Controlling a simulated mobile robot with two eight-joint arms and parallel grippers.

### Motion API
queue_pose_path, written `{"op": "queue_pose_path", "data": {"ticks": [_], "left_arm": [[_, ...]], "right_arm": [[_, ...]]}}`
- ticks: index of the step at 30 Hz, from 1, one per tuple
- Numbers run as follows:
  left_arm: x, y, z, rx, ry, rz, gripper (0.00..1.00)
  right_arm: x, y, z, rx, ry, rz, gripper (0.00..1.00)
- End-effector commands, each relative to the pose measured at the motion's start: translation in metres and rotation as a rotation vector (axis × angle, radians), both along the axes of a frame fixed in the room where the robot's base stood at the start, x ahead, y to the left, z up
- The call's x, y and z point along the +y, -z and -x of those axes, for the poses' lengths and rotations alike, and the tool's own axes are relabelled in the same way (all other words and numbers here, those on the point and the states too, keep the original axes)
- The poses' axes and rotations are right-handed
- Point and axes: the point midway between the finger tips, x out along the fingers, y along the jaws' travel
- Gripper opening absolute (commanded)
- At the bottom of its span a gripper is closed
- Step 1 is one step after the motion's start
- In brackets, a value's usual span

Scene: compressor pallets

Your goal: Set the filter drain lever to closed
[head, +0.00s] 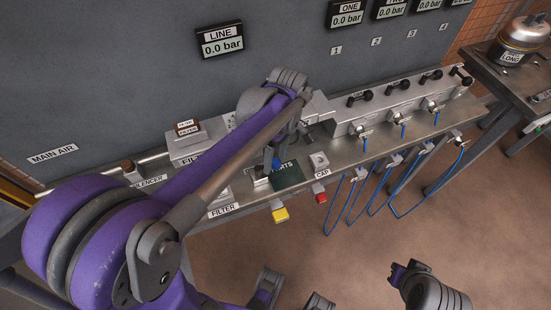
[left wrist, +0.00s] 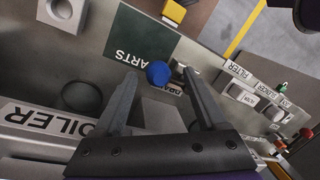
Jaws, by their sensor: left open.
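My left gripper (head: 275,158) reaches down over the steel bench in the head view. In the left wrist view its two fingers (left wrist: 162,75) are open and apart. A round blue knob (left wrist: 158,73) shows between the fingertips, beside a small label that is partly hidden. I cannot tell whether the fingers touch the knob. The blue knob (head: 276,164) also shows just below the gripper in the head view. I take it to be the drain lever's knob; its stem and position are not clear.
A dark green PARTS mat (head: 288,176) lies beside the knob, and a CAP block (head: 319,161) stands to its right. A valve manifold (head: 400,103) with black handles and blue hoses stands farther right.

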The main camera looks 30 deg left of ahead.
Motion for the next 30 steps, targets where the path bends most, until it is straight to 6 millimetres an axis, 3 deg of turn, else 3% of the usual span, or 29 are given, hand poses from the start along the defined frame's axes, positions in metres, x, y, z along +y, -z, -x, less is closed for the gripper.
{"op": "queue_pose_path", "data": {"ticks": [11,24,30], "left_arm": [[0.0002,0.0077,0.0017,0.000,0.001,0.000,0.74],[0.0005,0.0075,0.0014,-0.001,0.001,-0.001,0.00],[0.0007,0.0073,0.0013,-0.001,0.005,-0.002,0.00]], "right_arm": [[0.0000,0.0009,0.0000,0.000,0.000,0.000,0.00],[0.0000,0.0008,0.0001,0.000,0.000,0.000,0.00],[0.0000,0.0007,0.0001,0.000,0.000,0.000,0.00]]}}
